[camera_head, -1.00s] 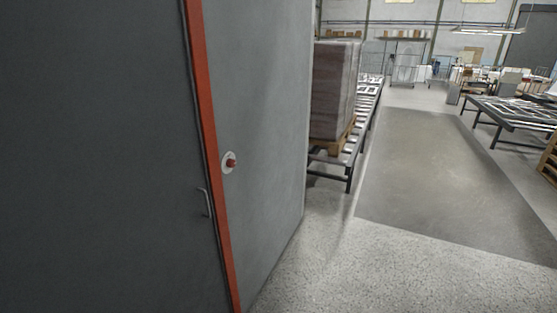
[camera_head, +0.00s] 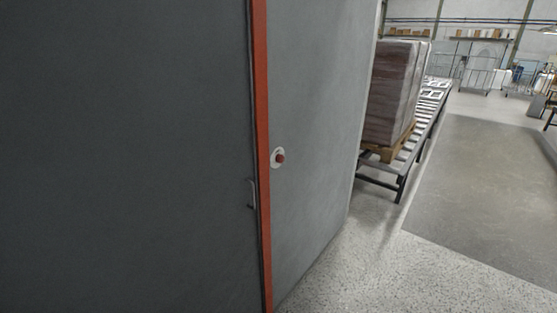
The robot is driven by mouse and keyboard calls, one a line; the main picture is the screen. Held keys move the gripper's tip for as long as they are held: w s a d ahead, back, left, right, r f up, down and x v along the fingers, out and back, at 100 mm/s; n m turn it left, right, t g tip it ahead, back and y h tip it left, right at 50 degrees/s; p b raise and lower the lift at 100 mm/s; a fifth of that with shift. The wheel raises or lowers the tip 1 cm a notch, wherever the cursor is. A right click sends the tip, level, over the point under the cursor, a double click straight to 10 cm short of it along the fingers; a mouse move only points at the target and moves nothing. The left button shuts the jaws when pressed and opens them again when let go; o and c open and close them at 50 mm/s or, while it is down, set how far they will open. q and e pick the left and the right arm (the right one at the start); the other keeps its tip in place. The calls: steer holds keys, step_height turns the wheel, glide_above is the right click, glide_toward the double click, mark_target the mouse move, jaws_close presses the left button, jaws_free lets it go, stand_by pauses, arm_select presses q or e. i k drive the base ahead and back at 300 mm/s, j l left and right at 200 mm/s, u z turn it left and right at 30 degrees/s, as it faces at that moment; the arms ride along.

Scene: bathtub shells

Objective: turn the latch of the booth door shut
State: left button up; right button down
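The booth door (camera_head: 130,150) is a large dark grey panel filling the left of the view. A small grey handle (camera_head: 252,194) sits near its right edge. An orange-red frame strip (camera_head: 262,130) runs down beside the door edge. On the lighter grey wall just right of the strip is the latch (camera_head: 279,157), a small red knob on a white round plate. Which way the latch is turned is too small to tell. The door looks flush with the frame. Neither of my grippers is in view.
The grey booth wall (camera_head: 320,120) ends at a corner to the right. Beyond it a wrapped pallet load (camera_head: 394,92) stands on a roller conveyor (camera_head: 425,118). The speckled floor (camera_head: 390,275) at lower right is clear, with a darker floor patch (camera_head: 490,190) beyond.

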mark_target(280, 158)
steer(key=l+u, duration=0.1)
steer(key=u, duration=0.3)
steer(key=i+l+u, duration=0.1)
steer(key=u, duration=0.7)
steer(key=l+u, duration=0.25)
steer(key=l, duration=0.25)
steer(key=l+u, duration=0.2)
steer(key=l, duration=0.3)
steer(key=k+l+u, duration=0.1)
steer(key=l+u, duration=0.15)
steer(key=l, duration=0.2)
steer(key=k+l+u, duration=0.1)
steer(key=l+u, duration=0.15)
steer(key=l, duration=0.25)
